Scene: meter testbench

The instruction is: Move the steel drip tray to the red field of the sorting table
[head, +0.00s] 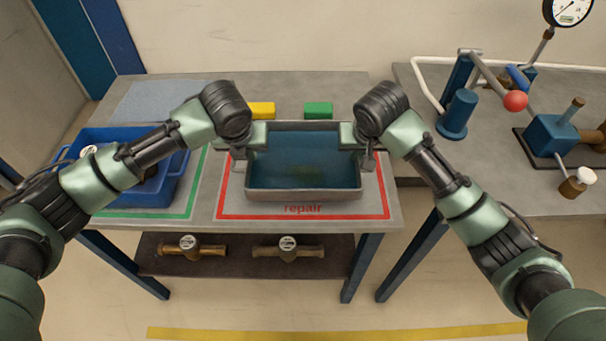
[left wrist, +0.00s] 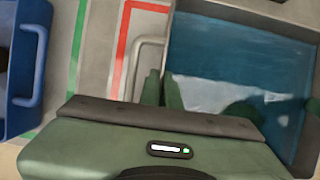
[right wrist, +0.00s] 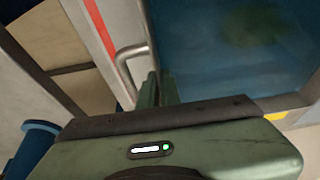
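The steel drip tray (head: 304,195) is a grey rectangular tray with a bluish liquid-like surface inside and a wire handle at each end. It is level over the red-outlined field marked "repair" (head: 378,212). I cannot tell whether its base touches the table. My left gripper (head: 250,142) is at its left end and my right gripper (head: 357,142) at its right end. In the left wrist view the fingers (left wrist: 162,90) straddle the tray's side wall beside the handle (left wrist: 138,60). In the right wrist view the fingers (right wrist: 159,88) close on the opposite wall beside its handle (right wrist: 128,65).
A blue crate (head: 178,190) stands in the green-outlined field at left. Yellow (head: 262,110) and green (head: 318,110) blocks lie behind the tray. Brass meters (head: 288,250) lie on the lower shelf. The test bench (head: 420,120) at right carries a blue pump and a gauge.

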